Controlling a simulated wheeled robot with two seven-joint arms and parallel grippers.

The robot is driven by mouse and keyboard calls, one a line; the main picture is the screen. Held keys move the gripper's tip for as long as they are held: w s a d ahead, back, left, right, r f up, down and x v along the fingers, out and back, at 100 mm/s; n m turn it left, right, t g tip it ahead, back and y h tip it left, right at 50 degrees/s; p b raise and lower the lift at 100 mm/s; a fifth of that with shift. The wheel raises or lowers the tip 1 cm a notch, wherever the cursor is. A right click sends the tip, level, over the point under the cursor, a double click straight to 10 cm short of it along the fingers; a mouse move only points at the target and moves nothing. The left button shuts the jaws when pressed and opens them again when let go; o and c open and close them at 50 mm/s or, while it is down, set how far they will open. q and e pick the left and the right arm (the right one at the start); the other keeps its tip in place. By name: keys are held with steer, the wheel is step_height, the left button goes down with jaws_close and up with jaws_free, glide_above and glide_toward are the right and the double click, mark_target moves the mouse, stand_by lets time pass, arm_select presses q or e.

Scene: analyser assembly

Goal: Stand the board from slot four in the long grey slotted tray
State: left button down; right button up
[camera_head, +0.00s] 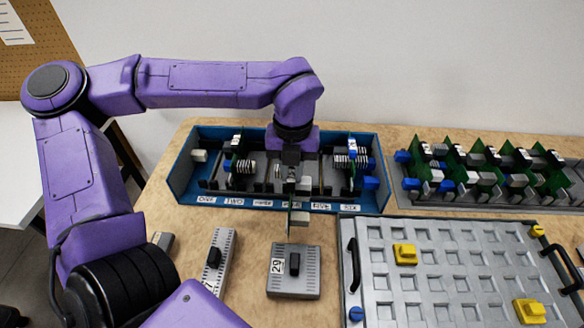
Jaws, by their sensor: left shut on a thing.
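A blue bin (178,180) at the back centre holds several upright boards in labelled slots. The labels ONE, TWO, FIVE and SIX can be read; the label for four is hidden behind what I hold. My left gripper (291,187) points down over the bin's front middle, shut on a board (290,218). This board shows nearly edge-on, as a thin strip with a pale block on its right side, in front of the bin's front wall. The long grey slotted tray (425,200) lies at the back right with several green boards standing in it. My right gripper is out of view.
A grey pocketed panel (375,237) with black handles and yellow pieces (404,253) fills the front right, below the slotted tray. A grey block marked 29 (305,285) and another grey block (222,244) lie in front of the bin.

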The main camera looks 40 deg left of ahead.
arm_select(q)
steer(key=shift+f+b, duration=0.4)
steer(key=shift+f, duration=0.3)
steer(key=c, duration=0.8)
jaws_free()
steer(key=shift+c, duration=0.2)
steer(key=shift+r+p, duration=1.95)
steer(key=shift+p, duration=0.1)
step_height(320, 180, up, 7)
steer(key=p, duration=0.6)
stand_by(0.4)
stand_by(0.4)
